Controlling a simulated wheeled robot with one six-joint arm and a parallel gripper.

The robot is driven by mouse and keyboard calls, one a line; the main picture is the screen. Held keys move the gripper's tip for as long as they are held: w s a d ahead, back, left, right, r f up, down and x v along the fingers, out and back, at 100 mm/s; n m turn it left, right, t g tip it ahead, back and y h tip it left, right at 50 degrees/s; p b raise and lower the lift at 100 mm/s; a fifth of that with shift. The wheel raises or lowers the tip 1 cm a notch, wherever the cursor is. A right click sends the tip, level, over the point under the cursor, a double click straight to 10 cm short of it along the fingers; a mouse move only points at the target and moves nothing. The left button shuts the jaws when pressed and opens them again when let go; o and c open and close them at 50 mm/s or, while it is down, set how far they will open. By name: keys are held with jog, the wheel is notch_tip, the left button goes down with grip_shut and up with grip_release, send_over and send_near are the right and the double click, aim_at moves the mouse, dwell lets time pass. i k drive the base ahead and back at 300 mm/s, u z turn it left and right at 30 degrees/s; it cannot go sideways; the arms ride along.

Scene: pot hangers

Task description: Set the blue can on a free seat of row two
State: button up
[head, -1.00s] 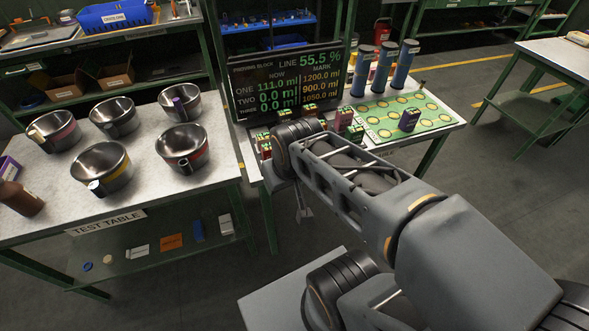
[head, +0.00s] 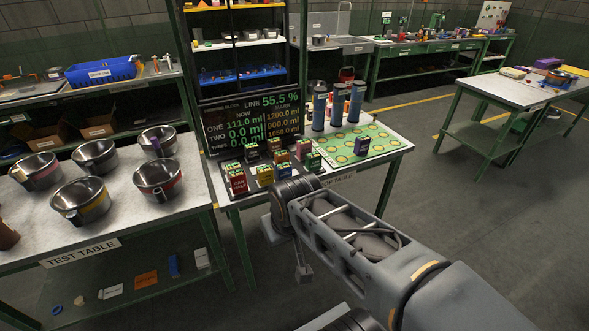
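A blue-violet can (head: 361,146) stands on the green mat with yellow round seats (head: 337,161), near its middle. I cannot tell for sure that it is the blue can. Several small cans, among them a red one (head: 236,181) and a yellow one (head: 264,175), stand to the left by the sign board (head: 247,122). My arm reaches in front of this table. A small grey part below its bend (head: 303,270) looks like my gripper, low beside the table front. Its fingers are too small to read, and I see nothing held in it.
Several tall blue cylinders (head: 337,104) stand behind the mat. The test table (head: 110,215) at left holds several steel pots (head: 80,199). Another table (head: 505,92) stands at right. The floor (head: 460,210) between is clear.

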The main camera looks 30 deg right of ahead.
aim_at(350, 145)
jog(key=z, duration=0.2)
jog(key=i, duration=0.95)
jog(key=u, duration=0.35)
